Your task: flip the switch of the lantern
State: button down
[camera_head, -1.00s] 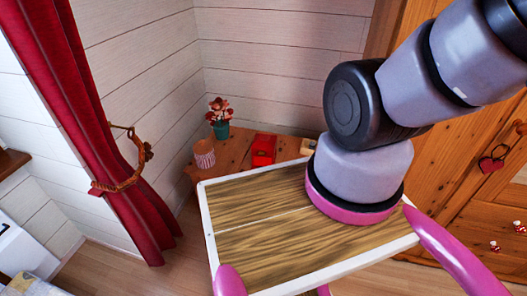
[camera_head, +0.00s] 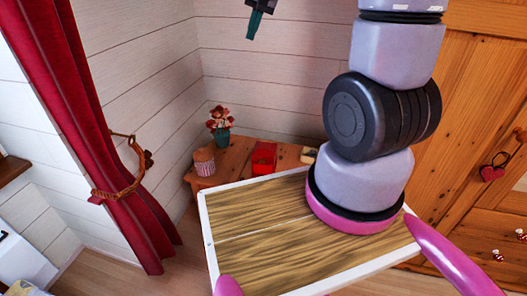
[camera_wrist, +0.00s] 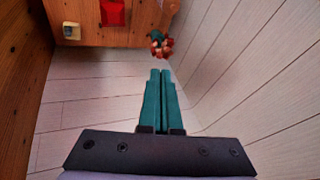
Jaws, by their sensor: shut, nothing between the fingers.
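A red box-like object (camera_head: 263,158) stands on the small wooden table (camera_head: 235,160) in the corner; it also shows at the top of the wrist view (camera_wrist: 112,12). It may be the lantern, but it is too small to be sure, and I make out no switch. My gripper (camera_head: 252,34) hangs high at the top of the head view, teal fingers pointing down. In the wrist view its fingers (camera_wrist: 161,74) are together, with nothing between them. It is well above the table and touches nothing.
A potted red flower (camera_head: 220,124), a striped cup (camera_head: 204,162) and a small pale-topped box (camera_head: 308,154) share the table. White plank walls (camera_head: 280,70) close the corner. A red curtain (camera_head: 110,160) hangs left; a wooden cabinet (camera_head: 475,110) stands right.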

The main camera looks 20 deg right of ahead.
jog(key=w+f+h, duration=0.1)
jog(key=w+f, duration=0.3)
jog(key=f, duration=0.5)
jog(key=w+f+g, duration=0.1)
jog(key=w+f, duration=0.2)
jog(key=f, duration=0.6)
jog(key=w+f+h, duration=0.1)
jog(key=w+f, duration=0.3)
jog(key=f, duration=0.5)
jog(key=s+d+f, duration=0.1)
jog(key=s+f, duration=0.1)
jog(key=f, duration=0.8)
jog(key=s+d+f+g+h, duration=0.1)
jog(key=s+f, duration=0.1)
jog(key=f, duration=0.8)
jog(key=s+d+f+h, duration=0.1)
jog(key=s+d+f, duration=0.1)
jog(key=f, duration=0.8)
jog(key=shift+s+m+g, duration=0.25)
jog(key=shift+m+g, duration=0.15)
jog(key=x, duration=0.9)
jog(key=shift+w+d+f, duration=0.15)
jog(key=shift+f, duration=0.25)
